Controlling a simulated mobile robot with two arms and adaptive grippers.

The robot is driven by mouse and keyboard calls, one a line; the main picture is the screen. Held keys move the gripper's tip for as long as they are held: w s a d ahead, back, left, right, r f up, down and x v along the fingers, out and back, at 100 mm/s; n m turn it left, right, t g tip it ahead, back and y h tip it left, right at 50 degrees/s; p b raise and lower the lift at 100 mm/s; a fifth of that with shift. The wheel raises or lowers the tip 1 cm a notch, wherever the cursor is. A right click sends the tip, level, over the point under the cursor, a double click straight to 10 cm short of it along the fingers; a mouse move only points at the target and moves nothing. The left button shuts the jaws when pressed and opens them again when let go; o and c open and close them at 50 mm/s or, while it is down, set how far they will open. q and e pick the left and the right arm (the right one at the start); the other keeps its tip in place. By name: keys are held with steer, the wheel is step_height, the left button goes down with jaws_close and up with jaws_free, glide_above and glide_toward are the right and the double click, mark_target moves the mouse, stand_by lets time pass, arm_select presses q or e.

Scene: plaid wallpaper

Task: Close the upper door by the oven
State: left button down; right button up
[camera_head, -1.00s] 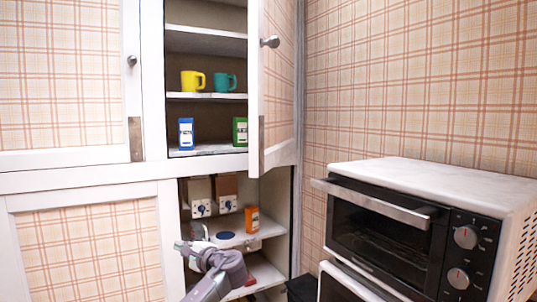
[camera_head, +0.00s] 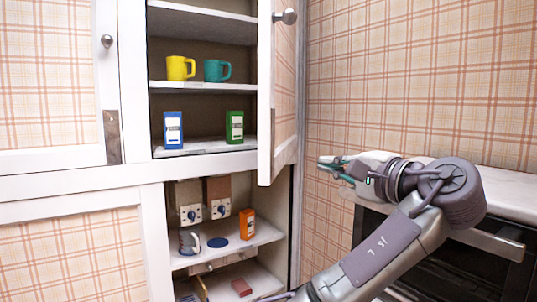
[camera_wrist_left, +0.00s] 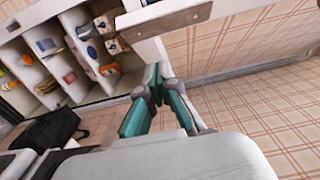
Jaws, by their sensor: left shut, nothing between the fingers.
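The upper door (camera_head: 285,100) beside the oven is plaid with a white frame and stands wide open, swung out to the right of the upper cupboard. Its round knob (camera_head: 286,16) is high on the door. My left gripper (camera_head: 328,167) is shut and empty, just right of the door's lower corner, with a small visible gap in the picture. In the left wrist view my closed teal fingers (camera_wrist_left: 155,78) point toward the white lower edge of the door (camera_wrist_left: 165,20). My right gripper is not in view.
The oven (camera_head: 470,245) stands at the right, partly hidden by my arm. The upper shelves hold a yellow mug (camera_head: 180,68), a teal mug (camera_head: 217,71), a blue box (camera_head: 173,130) and a green box (camera_head: 234,127). The lower cupboard is open with several items.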

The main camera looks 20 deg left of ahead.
arm_select(q)
steer(key=p, duration=0.8)
glide_toward(273, 153)
steer(key=x, duration=0.5)
steer(key=shift+w+a+r, duration=0.1)
steer(key=shift+a+r, duration=0.05)
steer(key=shift+a, duration=0.3)
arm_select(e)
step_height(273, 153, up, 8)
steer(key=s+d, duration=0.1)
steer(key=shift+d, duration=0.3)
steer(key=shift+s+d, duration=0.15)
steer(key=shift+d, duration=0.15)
